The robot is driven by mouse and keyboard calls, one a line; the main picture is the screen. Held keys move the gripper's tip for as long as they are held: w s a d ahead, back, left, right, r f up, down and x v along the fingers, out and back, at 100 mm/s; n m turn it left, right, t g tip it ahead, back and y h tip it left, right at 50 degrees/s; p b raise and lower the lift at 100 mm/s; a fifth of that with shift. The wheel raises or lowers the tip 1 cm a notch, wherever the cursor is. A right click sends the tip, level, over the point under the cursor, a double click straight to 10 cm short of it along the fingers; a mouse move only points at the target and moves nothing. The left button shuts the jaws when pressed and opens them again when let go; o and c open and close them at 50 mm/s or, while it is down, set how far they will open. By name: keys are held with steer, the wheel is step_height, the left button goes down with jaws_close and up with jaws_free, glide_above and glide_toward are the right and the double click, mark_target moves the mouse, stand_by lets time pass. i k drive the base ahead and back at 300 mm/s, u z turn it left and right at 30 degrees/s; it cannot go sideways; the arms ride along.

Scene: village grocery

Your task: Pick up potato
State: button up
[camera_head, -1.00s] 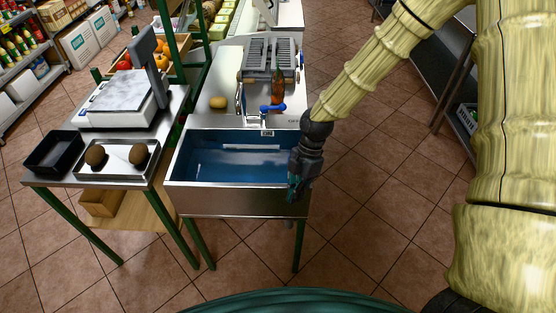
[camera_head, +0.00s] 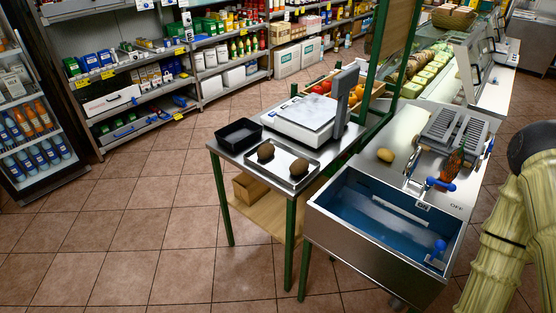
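A yellowish potato-like item (camera_head: 385,155) lies on the steel worktop behind the sink basin, left of the ribbed grey plates. Two brown rounded items, (camera_head: 265,152) and (camera_head: 299,168), sit apart in a shallow steel tray (camera_head: 280,174) on the table to the left; they could also be potatoes, and I cannot tell for sure. My arm shows only in part at the right edge. My gripper is out of the picture, so its fingers are hidden.
The sink basin (camera_head: 340,246) has a blue inside and blue-handled fittings (camera_head: 440,185). A scale (camera_head: 306,116) and an empty-looking black tray (camera_head: 239,136) stand by the steel tray. Shelves and a drinks fridge (camera_head: 30,135) line the left. Tiled floor (camera_head: 150,225) is open at front left.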

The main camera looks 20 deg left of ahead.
mark_target(265, 151)
steer(key=k, duration=0.4)
steer(key=u, duration=1.9)
steer(key=i, duration=1.55)
steer(key=z, duration=0.75)
